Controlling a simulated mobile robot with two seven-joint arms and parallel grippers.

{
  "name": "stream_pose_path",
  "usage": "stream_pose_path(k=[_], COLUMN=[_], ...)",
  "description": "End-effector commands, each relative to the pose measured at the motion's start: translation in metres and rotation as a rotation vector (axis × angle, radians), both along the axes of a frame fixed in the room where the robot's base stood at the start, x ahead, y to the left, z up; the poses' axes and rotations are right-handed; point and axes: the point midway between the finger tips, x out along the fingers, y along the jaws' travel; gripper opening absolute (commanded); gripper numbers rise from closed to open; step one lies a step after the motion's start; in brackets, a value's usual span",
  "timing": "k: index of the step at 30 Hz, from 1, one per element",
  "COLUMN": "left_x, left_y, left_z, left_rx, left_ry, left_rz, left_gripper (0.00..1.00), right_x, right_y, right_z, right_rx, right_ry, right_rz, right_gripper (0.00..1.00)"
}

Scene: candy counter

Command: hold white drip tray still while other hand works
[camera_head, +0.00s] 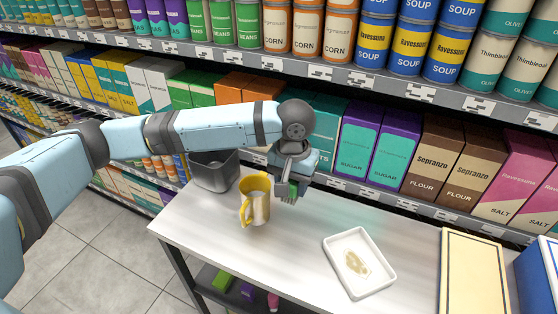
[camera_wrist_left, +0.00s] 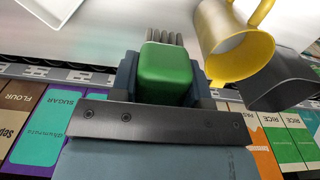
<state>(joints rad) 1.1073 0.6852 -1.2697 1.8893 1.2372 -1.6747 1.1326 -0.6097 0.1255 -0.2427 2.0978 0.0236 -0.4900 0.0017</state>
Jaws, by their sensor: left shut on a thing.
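The white drip tray (camera_head: 334,249) lies flat on the white table, right of the middle in the head view. A pale yellowish patch (camera_head: 355,263) is on its floor. A corner of the tray also shows at the top left of the wrist view (camera_wrist_left: 50,8). My left gripper (camera_head: 289,192) is to the left of and behind the tray, apart from it. It is shut on a green block with rounded edges (camera_wrist_left: 165,72), just over the table's back part. I cannot tell whether the block touches the table. My right gripper is not in view.
A yellow mug (camera_head: 257,203) stands just left of my left gripper. A dark grey bin (camera_head: 214,174) is at the table's back left corner. A cream box (camera_head: 474,275) and a blue box (camera_head: 540,265) are at the right. Stocked shelves rise behind. The table's front left is clear.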

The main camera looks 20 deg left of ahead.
Motion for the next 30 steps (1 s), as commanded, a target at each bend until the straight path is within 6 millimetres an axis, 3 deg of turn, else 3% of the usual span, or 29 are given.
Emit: stream_pose_path(k=[1,6,12,18,30], left_x=[-0.003,-0.015,-0.033,-0.040,-0.041], left_y=[-0.027,-0.100,-0.161,-0.183,-0.183], left_z=[-0.007,-0.025,-0.036,-0.041,-0.068], left_rx=[-0.003,-0.002,0.001,0.002,0.004], left_ry=[0.004,0.007,0.000,-0.003,-0.003], left_rz=[-0.010,-0.007,-0.004,0.001,0.002], left_gripper=[0.23,0.23,0.23,0.23,0.23], right_x=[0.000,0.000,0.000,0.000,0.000], right_y=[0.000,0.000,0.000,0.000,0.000], right_z=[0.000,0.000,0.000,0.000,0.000], right_rx=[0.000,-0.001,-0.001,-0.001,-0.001], right_ry=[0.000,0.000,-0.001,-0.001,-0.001], right_rz=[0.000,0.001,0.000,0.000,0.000], right_gripper=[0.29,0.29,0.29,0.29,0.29])
